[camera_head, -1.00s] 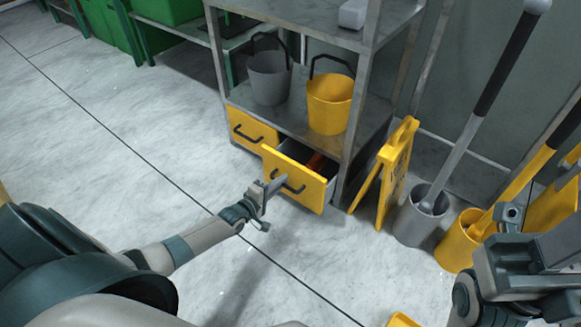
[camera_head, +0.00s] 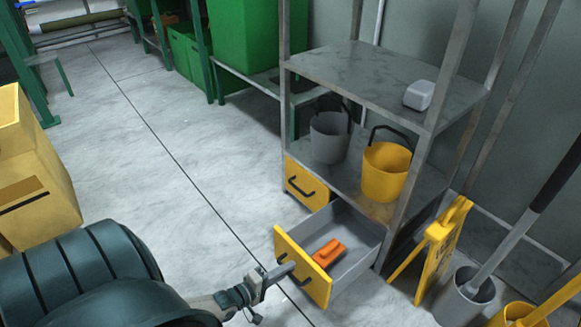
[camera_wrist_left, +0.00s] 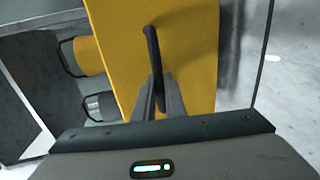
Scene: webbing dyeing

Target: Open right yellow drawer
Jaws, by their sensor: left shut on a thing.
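The right yellow drawer (camera_head: 303,268) is pulled well out of the metal shelf unit, and its grey inside is visible. An orange object (camera_head: 328,253) lies in it. My left gripper (camera_head: 284,270) is at the drawer's front, shut on its dark handle. In the left wrist view the fingers (camera_wrist_left: 158,100) close around the handle (camera_wrist_left: 153,62) against the yellow front (camera_wrist_left: 190,50). The left yellow drawer (camera_head: 306,186) is shut. My right gripper is out of view.
A grey bucket (camera_head: 329,138) and a yellow bucket (camera_head: 386,172) stand on the shelf above the drawers. A yellow folding sign (camera_head: 437,245) and a grey mop bucket (camera_head: 462,300) stand to the right. The floor at left is mostly clear; a yellow box (camera_head: 35,185) stands there.

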